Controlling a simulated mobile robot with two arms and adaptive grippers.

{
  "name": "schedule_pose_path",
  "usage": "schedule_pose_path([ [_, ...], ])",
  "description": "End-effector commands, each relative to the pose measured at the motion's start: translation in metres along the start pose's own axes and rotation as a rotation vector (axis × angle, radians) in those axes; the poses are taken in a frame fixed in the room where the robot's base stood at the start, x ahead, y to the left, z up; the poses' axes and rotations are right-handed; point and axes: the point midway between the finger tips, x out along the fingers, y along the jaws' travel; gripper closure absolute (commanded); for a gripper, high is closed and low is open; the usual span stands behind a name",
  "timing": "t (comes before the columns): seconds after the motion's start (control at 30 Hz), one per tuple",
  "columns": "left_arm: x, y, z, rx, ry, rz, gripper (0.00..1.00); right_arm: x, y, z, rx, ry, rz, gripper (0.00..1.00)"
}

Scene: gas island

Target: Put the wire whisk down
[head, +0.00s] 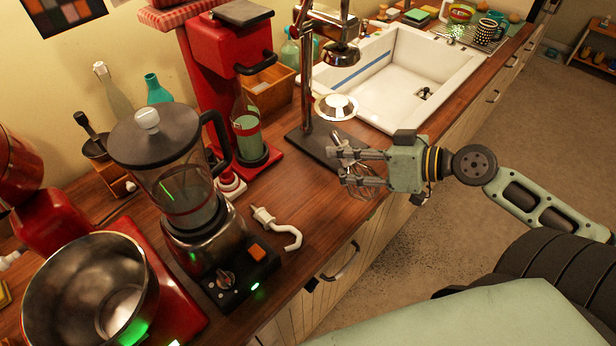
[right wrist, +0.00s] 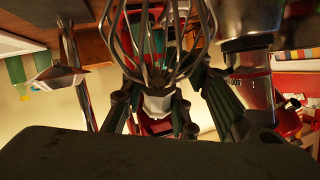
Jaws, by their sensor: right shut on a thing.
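The wire whisk (head: 363,187) is in my right gripper (head: 343,165), by the counter's front edge in the head view. Its wire loops show below and beside the fingers. In the right wrist view, the wires of the whisk (right wrist: 158,50) fan out from a pale hub between the fingers of the right gripper (right wrist: 165,112). The fingers are shut on it. I cannot tell whether the wires touch the counter. My left gripper is not in view.
The wooden counter (head: 335,222) has a bare strip near the gripper. A dark stand (head: 312,145) and white sink (head: 385,100) lie behind.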

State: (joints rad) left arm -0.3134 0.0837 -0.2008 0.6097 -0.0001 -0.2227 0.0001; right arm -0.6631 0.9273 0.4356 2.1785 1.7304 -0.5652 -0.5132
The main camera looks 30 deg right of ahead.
Motion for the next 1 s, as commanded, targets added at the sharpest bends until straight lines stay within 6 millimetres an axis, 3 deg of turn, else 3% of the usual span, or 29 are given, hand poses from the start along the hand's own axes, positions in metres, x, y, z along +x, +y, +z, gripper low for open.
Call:
schedule_pose_path([
  [0.33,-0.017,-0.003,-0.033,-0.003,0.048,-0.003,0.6,0.05,0.0,0.004,-0.002,0.004,0.0,1.0],
  [0.63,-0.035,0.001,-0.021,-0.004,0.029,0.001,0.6,0.093,0.002,0.012,0.003,0.005,0.002,1.0],
  [0.83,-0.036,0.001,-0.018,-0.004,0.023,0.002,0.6,0.104,0.003,0.021,0.003,0.001,0.001,1.0],
  [1.0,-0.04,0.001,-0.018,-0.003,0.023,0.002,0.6,0.112,0.01,0.041,0.007,0.001,0.001,1.0],
])
